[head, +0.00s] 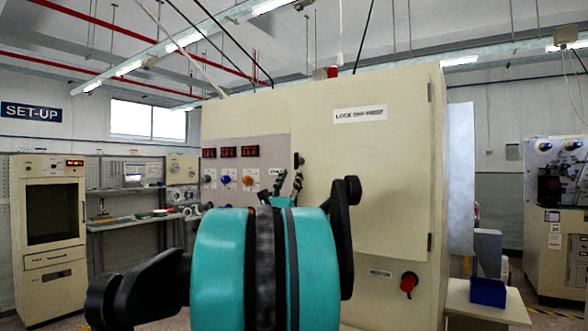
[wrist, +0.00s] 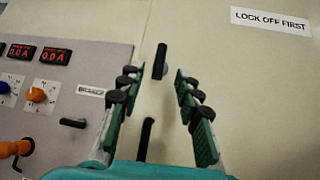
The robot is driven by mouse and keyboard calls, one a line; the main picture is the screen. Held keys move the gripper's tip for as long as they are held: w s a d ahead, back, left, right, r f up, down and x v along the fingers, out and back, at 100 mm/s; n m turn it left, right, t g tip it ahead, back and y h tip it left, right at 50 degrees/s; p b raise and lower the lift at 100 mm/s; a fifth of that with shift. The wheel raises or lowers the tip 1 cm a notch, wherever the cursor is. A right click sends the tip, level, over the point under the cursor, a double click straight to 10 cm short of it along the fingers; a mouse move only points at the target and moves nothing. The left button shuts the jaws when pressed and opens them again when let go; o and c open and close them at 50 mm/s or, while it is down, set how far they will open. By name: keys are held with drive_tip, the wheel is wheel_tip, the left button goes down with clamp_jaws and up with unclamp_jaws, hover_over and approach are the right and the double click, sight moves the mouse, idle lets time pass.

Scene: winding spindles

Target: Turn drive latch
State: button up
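A black upright handle (wrist: 160,61) is on the cream cabinet door, near the edge of the grey control panel. A second black upright piece (wrist: 147,139) shows lower down; I cannot tell which is the drive latch. In the head view the upper handle (head: 298,160) shows just above my gripper. My gripper (wrist: 156,82) is open and empty, its two teal fingers with black knuckles on either side of the handle's line. The upper handle appears beyond the fingertips with no visible contact. In the head view my gripper (head: 286,184) is mostly hidden by my teal arm.
The control panel (wrist: 70,95) on the left carries red displays (wrist: 54,56), knobs, an orange lever (wrist: 16,148) and a short black lever (wrist: 73,123). A "LOCK OFF FIRST" sign (wrist: 270,21) is on the door. A red rotary switch (head: 409,283) sits low right.

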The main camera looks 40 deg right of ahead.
drive_tip(key=v, duration=0.6)
idle(0.4)
drive_tip(key=s+a+f+m+g+y, duration=0.1)
drive_tip(key=s+f+m+g+y, duration=0.25)
drive_tip(key=f+m, duration=0.55)
drive_tip(key=s+f+m+g+y, duration=0.2)
drive_tip(key=f+m+g, duration=0.2)
drive_tip(key=f, duration=0.9)
drive_tip(key=s+a+f+m+g+y, duration=0.1)
drive_tip(key=s+f+m+g+y, duration=0.15)
drive_tip(key=f+m, duration=0.7)
drive_tip(key=s+a+f+y, duration=0.1)
drive_tip(key=a+f+y, duration=0.3)
drive_tip(key=a+f, duration=0.4)
drive_tip(key=s+a+f+y, duration=0.1)
drive_tip(key=a+f+y, duration=0.35)
drive_tip(key=f, duration=0.55)
drive_tip(key=s+a+f+m+y, duration=0.1)
drive_tip(key=s+a+f+y, duration=0.1)
drive_tip(key=a, duration=0.5)
drive_tip(key=s+a+f+m+g+y, duration=0.1)
drive_tip(key=s+a+f+y, duration=0.1)
drive_tip(key=a, duration=0.6)
wheel_tip(320, 180, down, 2)
drive_tip(key=shift+f+m+y, duration=0.1)
drive_tip(key=shift+m+y, duration=0.25)
drive_tip(key=shift+y, duration=0.5)
